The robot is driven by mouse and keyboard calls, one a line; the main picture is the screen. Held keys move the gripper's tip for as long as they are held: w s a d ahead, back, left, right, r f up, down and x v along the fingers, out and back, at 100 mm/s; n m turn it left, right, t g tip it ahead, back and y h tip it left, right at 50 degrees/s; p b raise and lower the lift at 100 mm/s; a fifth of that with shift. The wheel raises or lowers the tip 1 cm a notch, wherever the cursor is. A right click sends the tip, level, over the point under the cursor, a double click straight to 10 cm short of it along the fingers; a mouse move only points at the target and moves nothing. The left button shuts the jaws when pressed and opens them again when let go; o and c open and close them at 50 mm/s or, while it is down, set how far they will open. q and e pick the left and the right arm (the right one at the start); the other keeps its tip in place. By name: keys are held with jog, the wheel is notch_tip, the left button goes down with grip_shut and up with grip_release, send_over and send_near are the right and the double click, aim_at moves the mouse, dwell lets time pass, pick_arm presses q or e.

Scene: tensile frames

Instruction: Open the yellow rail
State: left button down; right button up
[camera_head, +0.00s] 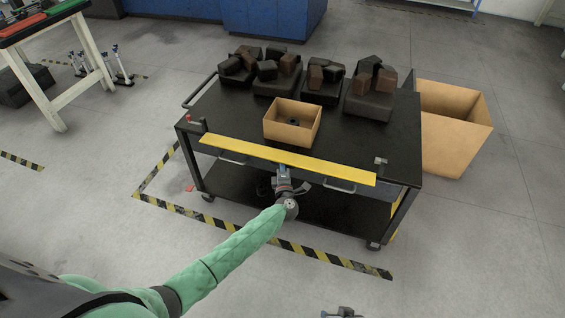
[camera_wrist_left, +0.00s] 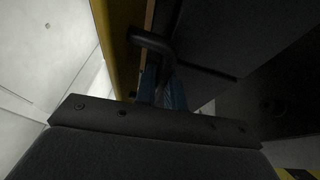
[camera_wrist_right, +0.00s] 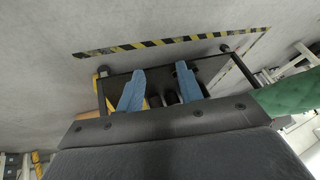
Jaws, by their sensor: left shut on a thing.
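The yellow rail (camera_head: 250,149) is a long flat strip along the near edge of a black cart. Bar handles show below it. My left gripper (camera_head: 283,170) is at the rail's near side, around its middle. In the left wrist view, the blue fingers (camera_wrist_left: 164,90) are close together at a dark bent bar (camera_wrist_left: 152,42), beside the yellow strip (camera_wrist_left: 118,50); they are shut on this handle, though the contact is shadowed. My right gripper (camera_wrist_right: 158,88) is open and empty, its fingers apart; part of it shows at the bottom of the head view (camera_head: 342,312).
The black cart (camera_head: 365,150) carries a cardboard box (camera_head: 291,125) and several dark trays with brown and black blocks. A larger carton (camera_head: 455,125) stands right of the cart. Yellow-black floor tape (camera_head: 250,237) runs before it. A work table (camera_head: 55,70) stands at left.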

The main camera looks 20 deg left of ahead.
pick_arm(q)
jog(key=g+p, duration=0.1)
jog(key=p, duration=0.2)
jog(key=shift+s+r+p, duration=0.15)
jog(key=shift+r+p, duration=0.2)
jog(key=shift+m, duration=0.3)
jog(key=shift+f, duration=0.1)
pick_arm(e)
jog(key=s+d+r+g, duration=0.1)
jog(key=s+d+r, duration=0.1)
jog(key=r, duration=1)
jog(key=shift+s+d+r+g+h, duration=0.15)
jog(key=shift+d+r+g+h, duration=0.2)
jog(key=shift+d, duration=0.55)
jog(key=shift+f, duration=0.1)
pick_arm(q)
jog(key=c, duration=1.8)
grip_release()
jog(key=shift+b+v, duration=0.4)
jog(key=shift+v, duration=3.55)
pick_arm(e)
jog(key=shift+w+a+f, duration=0.25)
jog(key=shift+a+f, duration=0.3)
jog(key=shift+f, duration=0.05)
pick_arm(q)
jog(key=shift+a, duration=0.1)
